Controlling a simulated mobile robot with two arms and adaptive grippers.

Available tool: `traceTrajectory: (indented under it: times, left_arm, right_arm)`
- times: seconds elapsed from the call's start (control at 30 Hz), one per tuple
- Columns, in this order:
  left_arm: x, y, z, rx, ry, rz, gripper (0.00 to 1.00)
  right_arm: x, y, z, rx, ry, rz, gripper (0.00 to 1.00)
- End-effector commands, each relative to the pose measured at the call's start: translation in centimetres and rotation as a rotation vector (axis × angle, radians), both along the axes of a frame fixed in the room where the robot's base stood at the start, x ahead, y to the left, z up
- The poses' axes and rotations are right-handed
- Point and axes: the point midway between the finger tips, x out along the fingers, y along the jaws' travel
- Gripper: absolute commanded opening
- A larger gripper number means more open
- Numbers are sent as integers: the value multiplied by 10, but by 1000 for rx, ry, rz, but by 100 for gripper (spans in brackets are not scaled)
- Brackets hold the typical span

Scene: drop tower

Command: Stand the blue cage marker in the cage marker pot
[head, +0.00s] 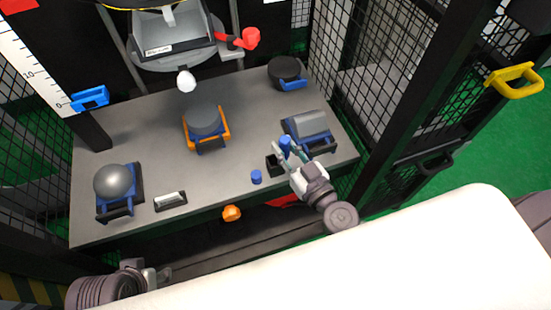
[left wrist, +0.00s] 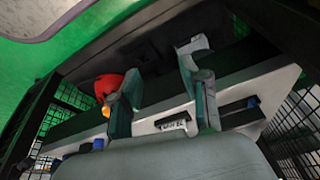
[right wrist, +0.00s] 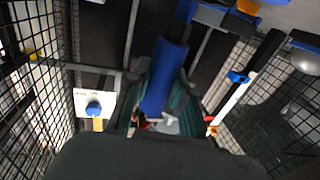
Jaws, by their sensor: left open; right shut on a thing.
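The blue cage marker (head: 285,144) is held by my right gripper (head: 290,160) at the right front of the grey table. It also shows in the right wrist view (right wrist: 165,78), long and blue between the fingers. The dark cage marker pot (head: 272,165) is a small box just left of the gripper, partly hidden by the fingers. I cannot tell whether the marker's lower end is in the pot. My left gripper (head: 152,277) is low at the front left, away from the table top; the left wrist view shows its fingers (left wrist: 160,95) apart and empty.
A short blue cylinder (head: 256,177) stands left of the pot. A grey block in a blue cradle (head: 312,132) is close behind the right gripper. A grey ball (head: 112,181) and a grey cylinder (head: 202,120) sit in holders. Mesh cage walls and dark posts flank the table.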

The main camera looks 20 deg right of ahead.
Motion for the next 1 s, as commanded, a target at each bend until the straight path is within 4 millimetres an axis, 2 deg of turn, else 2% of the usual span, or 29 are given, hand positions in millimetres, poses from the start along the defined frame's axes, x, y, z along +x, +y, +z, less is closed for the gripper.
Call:
traceTrajectory:
  times: [0.1,0.27,0.37,0.5,0.7,0.8,1.0]
  left_arm:
    - [-2,0,-5,1,0,0,45]
    - [0,0,-6,-1,-9,0,45]
    - [11,-3,-10,-11,-58,-4,45]
    - [43,-13,-14,-44,-216,-17,45]
    - [89,-29,13,-99,-472,-37,45]
    - [105,-35,26,-123,-580,-45,45]
    - [120,-41,43,-148,-691,-51,45]
  right_arm:
    - [14,11,-12,2,-1,0,0]
    - [19,16,-17,-1,0,1,0]
    - [19,16,-24,-1,0,1,0]
    - [19,16,-43,0,0,1,0]
    - [19,16,-49,0,0,0,0]
    - [19,16,-53,0,0,0,0]
    - [19,16,-55,0,0,0,0]
